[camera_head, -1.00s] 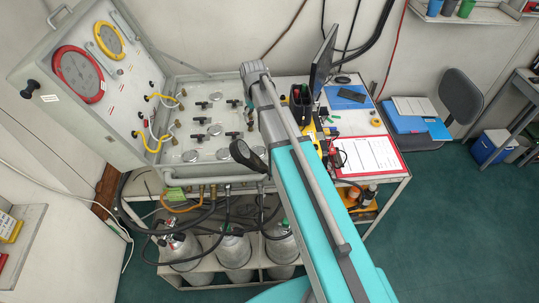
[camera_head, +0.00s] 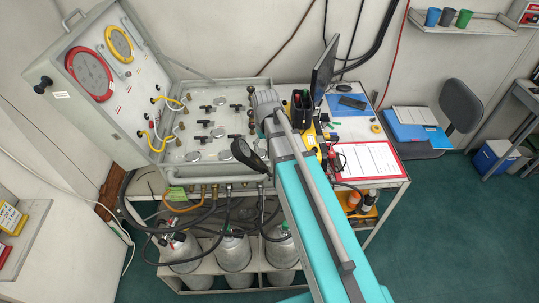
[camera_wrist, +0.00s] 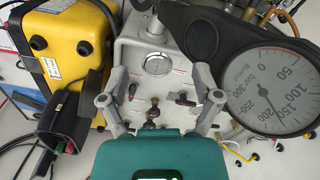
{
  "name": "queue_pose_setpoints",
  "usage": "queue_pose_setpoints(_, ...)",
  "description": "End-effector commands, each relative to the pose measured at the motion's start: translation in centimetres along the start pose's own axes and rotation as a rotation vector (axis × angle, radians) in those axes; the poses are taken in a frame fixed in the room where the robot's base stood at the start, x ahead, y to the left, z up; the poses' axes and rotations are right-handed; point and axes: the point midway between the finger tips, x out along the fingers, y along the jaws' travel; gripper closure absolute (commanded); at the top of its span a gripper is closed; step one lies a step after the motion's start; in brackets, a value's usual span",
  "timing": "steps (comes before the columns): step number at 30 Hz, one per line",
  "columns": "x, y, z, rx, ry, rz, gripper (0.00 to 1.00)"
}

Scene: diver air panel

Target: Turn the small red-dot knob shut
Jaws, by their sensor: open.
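In the wrist view, my gripper (camera_wrist: 160,76) is open and empty, its two grey fingers spread over the right part of the air panel (camera_wrist: 132,52). Between the fingers are a dark round knob (camera_wrist: 153,113) and a black T-handle knob (camera_wrist: 185,99), with a smaller fitting (camera_wrist: 133,90) near the left finger. No finger visibly holds a knob. I cannot make out a red dot on any of them. The panel's flat face also shows in the head view (camera_head: 190,146), with several black T-handles, but there my arm hides the gripper's fingers.
A large pressure gauge (camera_wrist: 272,90) with a black body stands close on the right in the wrist view. A yellow case (camera_wrist: 62,40) and a black holder (camera_wrist: 65,125) are close on the left. In the head view a monitor (camera_head: 323,70) stands behind my arm.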

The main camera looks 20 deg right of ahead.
Motion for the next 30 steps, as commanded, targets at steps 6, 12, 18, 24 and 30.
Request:
queue_pose_setpoints(6, 0.33, -0.13, 1.23, 0.012, 0.0, 0.0, 0.19)
queue_pose_setpoints(12, 0.37, -0.13, 1.48, 0.016, 0.0, 0.0, 0.19)
queue_pose_setpoints(18, 0.36, -0.11, 1.47, 0.017, 0.0, 0.0, 0.19)
queue_pose_setpoints(24, 0.36, -0.08, 1.46, 0.017, 0.0, 0.0, 0.19)
queue_pose_setpoints(30, 0.36, -0.06, 1.47, 0.017, 0.0, 0.0, 0.19)
